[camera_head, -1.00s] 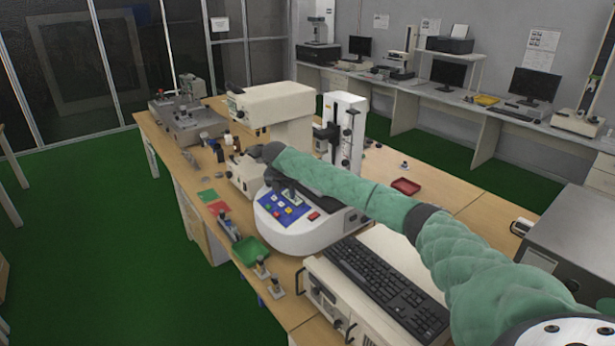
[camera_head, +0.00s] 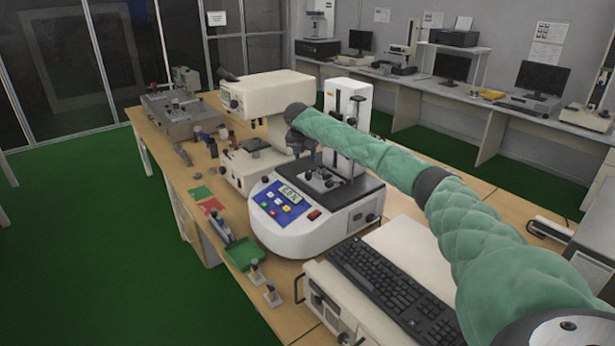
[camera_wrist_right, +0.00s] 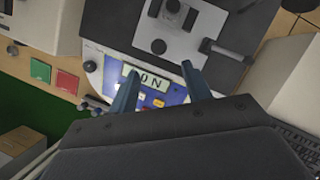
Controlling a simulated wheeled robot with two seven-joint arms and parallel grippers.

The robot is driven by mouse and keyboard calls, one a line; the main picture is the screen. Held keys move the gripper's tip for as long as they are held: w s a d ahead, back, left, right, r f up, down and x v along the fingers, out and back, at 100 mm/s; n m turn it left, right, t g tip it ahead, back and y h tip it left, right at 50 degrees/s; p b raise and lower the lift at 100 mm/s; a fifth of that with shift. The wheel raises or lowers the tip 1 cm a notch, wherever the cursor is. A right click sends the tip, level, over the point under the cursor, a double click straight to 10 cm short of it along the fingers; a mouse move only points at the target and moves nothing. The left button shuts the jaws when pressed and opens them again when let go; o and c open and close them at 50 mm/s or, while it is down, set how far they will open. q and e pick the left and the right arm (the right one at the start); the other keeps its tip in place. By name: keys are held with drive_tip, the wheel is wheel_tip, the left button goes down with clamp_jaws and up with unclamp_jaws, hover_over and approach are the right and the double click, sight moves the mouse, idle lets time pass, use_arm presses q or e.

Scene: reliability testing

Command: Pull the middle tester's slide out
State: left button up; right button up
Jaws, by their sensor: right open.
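The middle tester (camera_head: 290,235) is a white rounded machine with a blue button panel (camera_head: 279,203), a lit display and a dark top deck. A metal plate with knobs, perhaps its slide (camera_head: 322,181), sits on the deck. In the right wrist view the plate (camera_wrist_right: 205,22) lies at the top, with a dark bar-shaped handle (camera_wrist_right: 228,51) at its right side. My right gripper (camera_head: 299,146) is above the tester, partly hidden by my arm. In the wrist view its open, empty fingers (camera_wrist_right: 160,72) lie over the panel and display. My left gripper is out of view.
A cream tester (camera_head: 265,97) stands behind on the left, and a white column (camera_head: 347,100) rises behind the deck. A keyboard (camera_head: 390,290) lies on a cream unit at the front right. A green tray (camera_head: 245,253) and small metal parts lie along the left table edge.

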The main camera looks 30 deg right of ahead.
sight(308, 173)
drive_tip(key=p+x, duration=0.2)
drive_tip(key=x, duration=0.6)
drive_tip(key=shift+w+d+f, duration=0.1)
drive_tip(key=shift+w+f, duration=0.1)
drive_tip(key=shift+f, duration=0.05)
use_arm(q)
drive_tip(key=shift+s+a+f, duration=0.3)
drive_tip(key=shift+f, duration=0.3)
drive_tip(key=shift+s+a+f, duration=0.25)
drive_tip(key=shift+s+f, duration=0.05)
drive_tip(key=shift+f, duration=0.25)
use_arm(e)
drive_tip(key=shift+d+f, duration=0.2)
drive_tip(key=shift+f, duration=0.4)
drive_tip(key=shift+w, duration=0.1)
